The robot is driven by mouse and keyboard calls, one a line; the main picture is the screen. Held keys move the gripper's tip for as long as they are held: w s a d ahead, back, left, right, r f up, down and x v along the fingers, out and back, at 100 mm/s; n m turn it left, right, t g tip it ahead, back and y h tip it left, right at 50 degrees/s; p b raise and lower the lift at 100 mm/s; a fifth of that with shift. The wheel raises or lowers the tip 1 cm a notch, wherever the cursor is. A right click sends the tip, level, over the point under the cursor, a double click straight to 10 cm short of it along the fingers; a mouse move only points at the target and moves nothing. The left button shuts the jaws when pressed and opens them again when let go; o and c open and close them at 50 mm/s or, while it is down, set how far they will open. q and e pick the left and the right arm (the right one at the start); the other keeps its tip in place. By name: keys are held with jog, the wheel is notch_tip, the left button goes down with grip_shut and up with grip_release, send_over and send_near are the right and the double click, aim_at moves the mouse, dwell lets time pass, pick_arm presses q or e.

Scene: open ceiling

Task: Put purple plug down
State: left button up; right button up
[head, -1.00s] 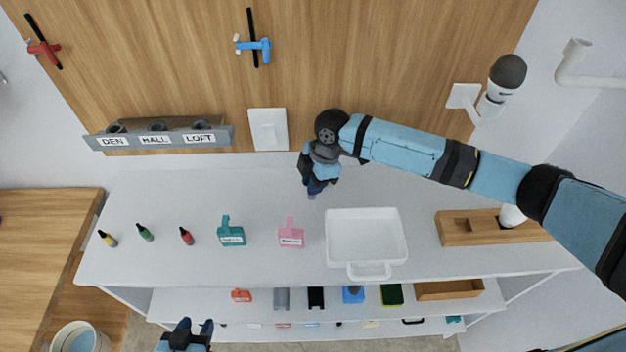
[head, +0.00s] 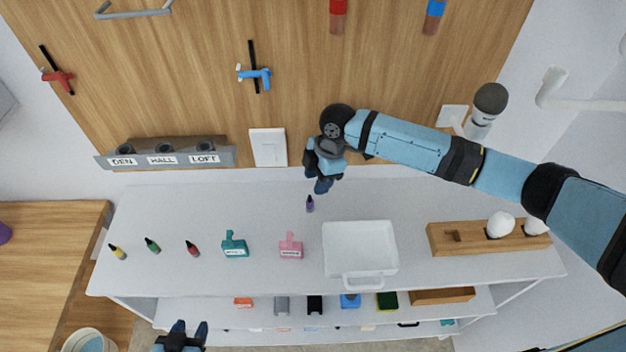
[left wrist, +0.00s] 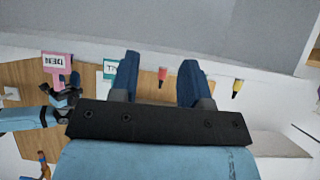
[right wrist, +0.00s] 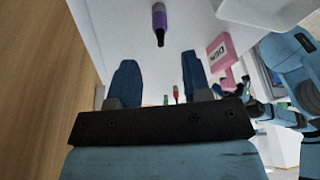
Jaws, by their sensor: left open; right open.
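The purple plug (head: 310,204) stands on the white table top, behind the pink tag block and left of the white tray. It also shows in the right wrist view (right wrist: 159,24), beyond the fingertips. My right gripper (head: 322,186) is open and empty, just above and behind the plug and apart from it. My left gripper (head: 188,327) is open and empty in front of the table, low in the head view.
Yellow (head: 117,251), green (head: 152,245) and red (head: 192,248) plugs stand at the left. Teal (head: 235,245) and pink (head: 291,247) tag blocks, a white tray (head: 361,225) and a wooden holder (head: 470,239) are nearby. A labelled socket rack (head: 165,158) is on the wall.

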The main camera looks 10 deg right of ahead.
pick_arm(q)
jog(key=shift+s+r+n+p, duration=0.25)
jog(key=shift+s+n+p, duration=0.05)
pick_arm(e)
jog(key=v, duration=0.5)
jog(key=shift+r, duration=0.3)
pick_arm(q)
jog(key=shift+w, duration=0.1)
